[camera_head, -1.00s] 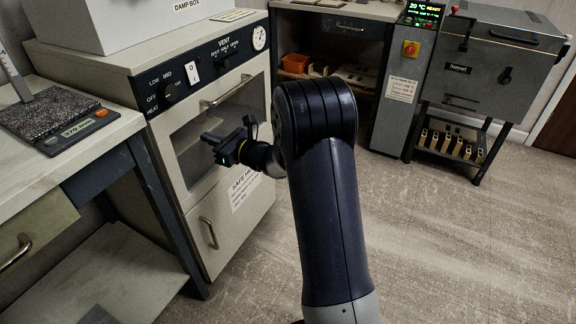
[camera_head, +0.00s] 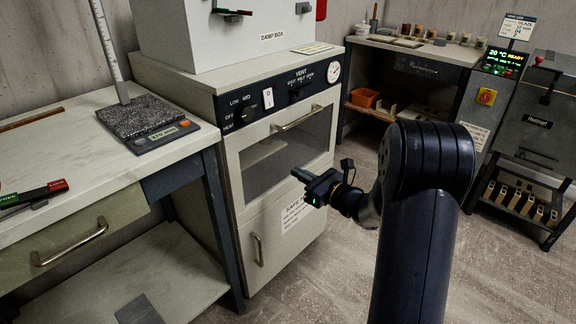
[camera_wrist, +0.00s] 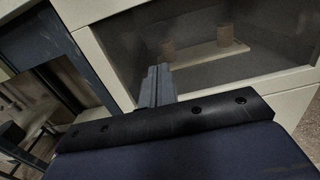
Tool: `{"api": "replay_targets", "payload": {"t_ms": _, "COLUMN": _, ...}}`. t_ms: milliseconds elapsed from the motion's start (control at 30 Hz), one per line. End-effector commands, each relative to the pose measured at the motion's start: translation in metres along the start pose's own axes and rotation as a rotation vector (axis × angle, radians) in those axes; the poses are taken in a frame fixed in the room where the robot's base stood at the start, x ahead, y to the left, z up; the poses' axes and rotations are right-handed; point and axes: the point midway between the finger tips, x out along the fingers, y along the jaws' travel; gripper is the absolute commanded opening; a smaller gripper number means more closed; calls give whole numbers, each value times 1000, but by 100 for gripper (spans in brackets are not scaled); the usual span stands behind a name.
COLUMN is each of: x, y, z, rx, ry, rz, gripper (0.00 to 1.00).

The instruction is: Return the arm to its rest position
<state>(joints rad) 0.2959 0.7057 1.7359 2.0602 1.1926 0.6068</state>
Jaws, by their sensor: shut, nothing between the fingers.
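My gripper (camera_head: 302,178) shows in the head view in front of the cream cabinet's glass door, at the end of my bent dark blue arm. Its fingers are together with nothing between them. In the wrist view, the closed fingers (camera_wrist: 156,86) point toward the cabinet's window (camera_wrist: 215,45). The gripper appears apart from the door, though the exact gap is hard to judge. My arm hides part of the floor and the area right of the cabinet.
The cream cabinet (camera_head: 240,190) has a door handle (camera_head: 298,118) and a knob panel. A workbench (camera_head: 75,150) with a scale (camera_head: 150,125) stands at left. A kiln (camera_head: 535,120) and control post (camera_head: 488,95) stand at right. Open floor (camera_head: 305,270) lies in front.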

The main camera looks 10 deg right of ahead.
Motion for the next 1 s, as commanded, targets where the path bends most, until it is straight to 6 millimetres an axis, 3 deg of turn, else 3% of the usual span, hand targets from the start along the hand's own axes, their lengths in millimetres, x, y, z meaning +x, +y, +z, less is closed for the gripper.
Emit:
{"api": "replay_targets", "payload": {"t_ms": 200, "x": -33, "y": -1, "z": 1, "rx": 0, "ry": 1, "rz": -2, "gripper": 0}}
{"api": "replay_targets", "payload": {"t_ms": 400, "x": -41, "y": 0, "z": 0, "rx": 1, "ry": 0, "rz": 0, "gripper": 0}}
{"api": "replay_targets", "payload": {"t_ms": 767, "x": -37, "y": 0, "z": -1, "rx": -1, "ry": 0, "rz": 2, "gripper": 0}}
{"api": "replay_targets", "payload": {"t_ms": 1000, "x": -3, "y": 1, "z": -2, "rx": -2, "ry": -1, "rz": 5, "gripper": 0}}
